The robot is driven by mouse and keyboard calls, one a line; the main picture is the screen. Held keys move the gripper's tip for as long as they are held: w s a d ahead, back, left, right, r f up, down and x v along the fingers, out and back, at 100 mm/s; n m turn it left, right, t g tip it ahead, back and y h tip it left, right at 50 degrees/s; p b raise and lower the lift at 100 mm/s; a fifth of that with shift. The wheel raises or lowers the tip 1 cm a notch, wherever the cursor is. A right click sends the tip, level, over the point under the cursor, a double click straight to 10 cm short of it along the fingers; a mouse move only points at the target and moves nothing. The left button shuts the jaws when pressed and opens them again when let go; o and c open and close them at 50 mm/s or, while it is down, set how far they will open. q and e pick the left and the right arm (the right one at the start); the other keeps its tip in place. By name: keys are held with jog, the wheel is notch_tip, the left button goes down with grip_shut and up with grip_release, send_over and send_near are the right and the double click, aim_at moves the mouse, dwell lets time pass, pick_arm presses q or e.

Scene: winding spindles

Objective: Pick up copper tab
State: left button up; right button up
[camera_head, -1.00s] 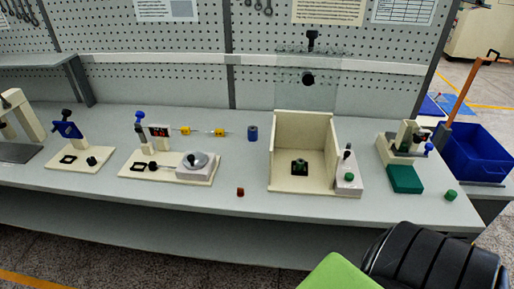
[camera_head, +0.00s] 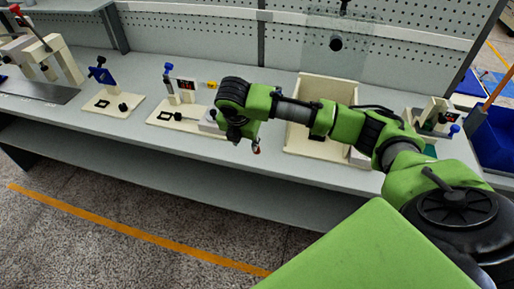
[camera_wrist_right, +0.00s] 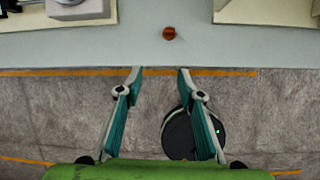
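The copper tab (camera_wrist_right: 169,33) is a small brown-orange piece lying on the grey bench near its front edge. It shows in the upper middle of the right wrist view. In the head view a small part of the tab (camera_head: 257,150) shows beside my right wrist. My right gripper (camera_wrist_right: 159,74) is open and empty, its two fingers spread apart. In the wrist view its fingertips appear over the bench's front edge, below the tab and apart from it. In the head view the fingers are mostly hidden by the wrist. My left gripper is not in view.
In the wrist view, a pale fixture base (camera_wrist_right: 75,15) is at upper left and a beige box (camera_wrist_right: 265,10) at upper right. The bench (camera_wrist_right: 150,47) is clear around the tab. A round black object (camera_wrist_right: 180,135) is on the floor below.

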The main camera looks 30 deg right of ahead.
jog(key=d+r, duration=0.2)
jog(key=n+p, duration=0.1)
jog(key=p, duration=0.1)
send_near(256, 153)
jog(key=shift+w+d+f+h, duration=0.3)
jog(key=shift+w+d+f, duration=0.1)
jog(key=shift+w+f, duration=0.3)
jog(key=shift+w+d+f, duration=0.1)
jog(key=shift+d+f, duration=0.1)
jog(key=shift+f, duration=0.2)
jog(key=p+x, duration=0.1)
jog(key=x, duration=0.2)
jog(key=shift+w+d, duration=0.15)
jog(key=shift+w+d+f, duration=0.15)
jog(key=shift+f, duration=0.45)
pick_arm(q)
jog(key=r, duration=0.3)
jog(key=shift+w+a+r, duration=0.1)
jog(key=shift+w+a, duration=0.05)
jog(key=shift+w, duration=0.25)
pick_arm(e)
jog(key=c, duration=0.9)
